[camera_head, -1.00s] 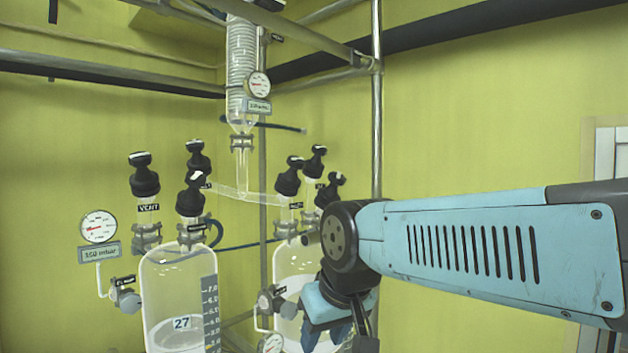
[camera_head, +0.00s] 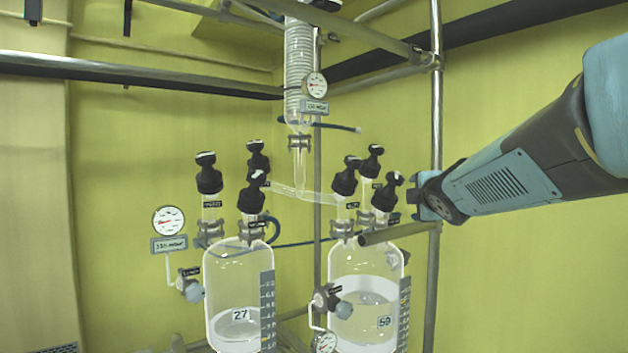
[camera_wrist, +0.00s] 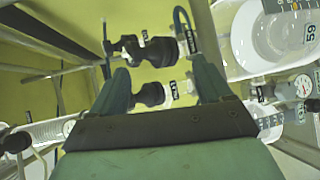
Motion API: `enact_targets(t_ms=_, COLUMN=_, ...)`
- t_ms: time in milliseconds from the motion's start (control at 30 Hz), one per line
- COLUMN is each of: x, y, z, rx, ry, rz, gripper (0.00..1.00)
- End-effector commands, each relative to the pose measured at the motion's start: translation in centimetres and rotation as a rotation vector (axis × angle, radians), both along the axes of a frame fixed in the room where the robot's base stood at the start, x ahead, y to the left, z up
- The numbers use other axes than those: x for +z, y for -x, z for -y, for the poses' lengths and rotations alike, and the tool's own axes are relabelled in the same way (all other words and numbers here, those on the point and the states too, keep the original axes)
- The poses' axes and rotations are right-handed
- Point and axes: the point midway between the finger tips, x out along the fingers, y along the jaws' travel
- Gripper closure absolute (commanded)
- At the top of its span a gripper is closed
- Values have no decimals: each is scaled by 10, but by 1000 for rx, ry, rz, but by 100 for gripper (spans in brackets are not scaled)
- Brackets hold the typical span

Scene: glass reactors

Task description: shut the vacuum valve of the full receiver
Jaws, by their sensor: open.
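The right glass receiver (camera_head: 345,262), marked 59, holds more pale liquid than the left receiver (camera_head: 222,275), marked 27. Three black-knobbed valves stand on the right receiver: a left one (camera_head: 345,180), a back one (camera_head: 371,162) and a right one (camera_head: 387,194). Their labels are too small to read, so I cannot tell which is the vacuum valve. My gripper (camera_head: 417,197) is just right of these valves. In the wrist view my gripper (camera_wrist: 160,82) is open and empty, and a black valve knob (camera_wrist: 150,50) shows beyond and between its fingers, apparently untouched.
Three similar valves top the left receiver, including a front one (camera_head: 252,195). A glass condenser (camera_head: 298,75) with a gauge (camera_head: 316,84) hangs above. A metal pole (camera_head: 435,120) rises close behind my gripper. A horizontal bar (camera_head: 395,233) passes near the right receiver's neck.

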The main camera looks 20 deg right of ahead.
Motion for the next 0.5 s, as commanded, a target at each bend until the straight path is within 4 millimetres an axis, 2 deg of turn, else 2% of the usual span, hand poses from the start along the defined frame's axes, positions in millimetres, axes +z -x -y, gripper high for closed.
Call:
enact_targets(t_ms=33, x=11, y=-9, z=13, rx=39, ry=139, rz=11, gripper=22)
enact_targets(t_ms=200, x=42, y=-29, z=38, rx=204, ry=642, rz=35, gripper=22)
enact_targets(t_ms=300, x=48, y=-35, z=47, rx=306, ry=917, rz=44, gripper=22)
enact_targets(t_ms=500, x=42, y=-33, z=56, rx=492, ry=1327, rz=69, gripper=22)
